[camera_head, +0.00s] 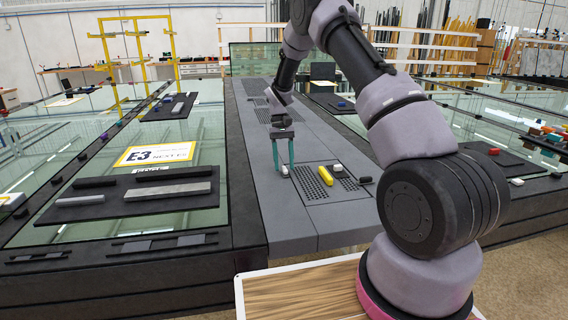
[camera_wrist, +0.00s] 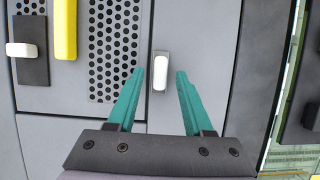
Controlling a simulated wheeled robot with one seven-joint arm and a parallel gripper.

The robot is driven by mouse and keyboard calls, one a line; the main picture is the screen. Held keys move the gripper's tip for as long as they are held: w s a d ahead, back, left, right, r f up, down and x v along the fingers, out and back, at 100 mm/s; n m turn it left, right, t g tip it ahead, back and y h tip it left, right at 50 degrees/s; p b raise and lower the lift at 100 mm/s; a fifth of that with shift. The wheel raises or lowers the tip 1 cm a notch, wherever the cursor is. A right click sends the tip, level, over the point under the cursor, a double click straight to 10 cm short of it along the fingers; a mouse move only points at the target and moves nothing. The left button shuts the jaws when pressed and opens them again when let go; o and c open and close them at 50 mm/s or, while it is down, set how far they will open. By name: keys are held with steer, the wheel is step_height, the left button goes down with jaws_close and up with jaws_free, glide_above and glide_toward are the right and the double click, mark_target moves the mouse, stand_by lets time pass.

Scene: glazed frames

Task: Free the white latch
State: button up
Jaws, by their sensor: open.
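A small white latch (camera_wrist: 160,72) stands upright in the picture on a narrow grey plate, beside a perforated panel, in the wrist view. In the head view it shows as a small white piece (camera_head: 284,171) at the gripper's tips. My gripper (camera_head: 281,168) points down with teal fingers apart. In the wrist view its fingertips (camera_wrist: 160,73) lie on either side of the latch, with gaps on both sides. I cannot tell how high the tips are above the surface. A second white piece (camera_wrist: 21,50) lies crosswise on a dark plate at the wrist view's left.
A yellow bar (camera_wrist: 66,28) lies between the second white piece and the perforated panel (camera_wrist: 113,45). It also shows in the head view (camera_head: 326,175). Dark trays with grey bars (camera_head: 168,190) and an E3 sign (camera_head: 157,153) lie on glass to the left.

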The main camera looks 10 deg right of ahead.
steer(key=v, duration=1)
steer(key=shift+r, duration=0.35)
steer(key=shift+w, duration=0.1)
steer(key=s+d+r+m+t+y, duration=0.1)
steer(key=s+d+r+t, duration=0.15)
steer(key=s+r, duration=0.6)
steer(key=s+d+r+m+t+y, duration=0.1)
steer(key=s+r+t, duration=0.35)
steer(key=r, duration=0.75)
steer(key=s+d+r+m+t, duration=0.1)
steer(key=s+t, duration=0.1)
steer(key=s, duration=0.9)
steer(key=s+d+r+m+t, duration=0.1)
steer(key=s+r+t, duration=0.1)
steer(key=s, duration=0.9)
steer(key=shift+s+t, duration=0.2)
steer(key=shift+t, duration=0.2)
